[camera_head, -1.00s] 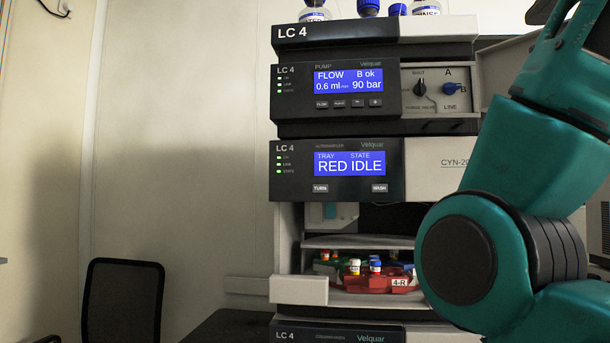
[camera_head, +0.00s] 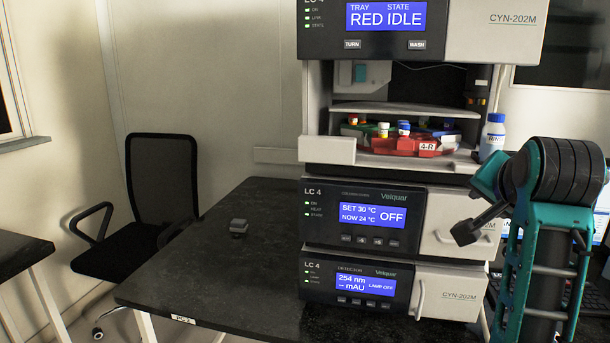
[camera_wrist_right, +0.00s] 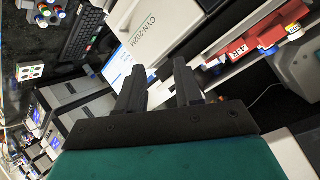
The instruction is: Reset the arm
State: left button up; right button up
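My right arm is teal and black and stands at the right of the head view. Its gripper (camera_head: 480,224) points down and left, in front of the oven module's right side. In the right wrist view the gripper (camera_wrist_right: 159,82) has its two dark fingers apart, with nothing between them. My left gripper is in neither view.
The instrument stack has a red vial tray (camera_head: 400,145) in its open autosampler bay and a blue-capped bottle (camera_head: 493,137) at its right. A small grey object (camera_head: 239,226) lies on the black bench (camera_head: 200,270), otherwise clear left of the stack. A black chair (camera_head: 163,180) stands behind.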

jog(key=s+a+f+n+g+y, duration=0.15)
jog(key=s+f+n, duration=0.25)
jog(key=f, duration=1)
jog(key=s+a+f+n+g+y, duration=0.1)
jog(key=s+a+f+n+g, duration=0.25)
jog(key=s+f, duration=0.75)
jog(key=s+a+f+n+g+y, duration=0.25)
jog(key=s+f+n, duration=0.25)
jog(key=s+f, duration=0.65)
jog(key=w+a+f+t, duration=0.3)
jog(key=w+f+t, duration=0.2)
jog(key=f+t, duration=0.1)
jog(key=shift+t+y+p, duration=0.3)
jog(key=shift+t+y, duration=0.1)
jog(key=shift+t, duration=0.05)
jog(key=shift+a+n, duration=0.1)
jog(key=shift+n, duration=0.15)
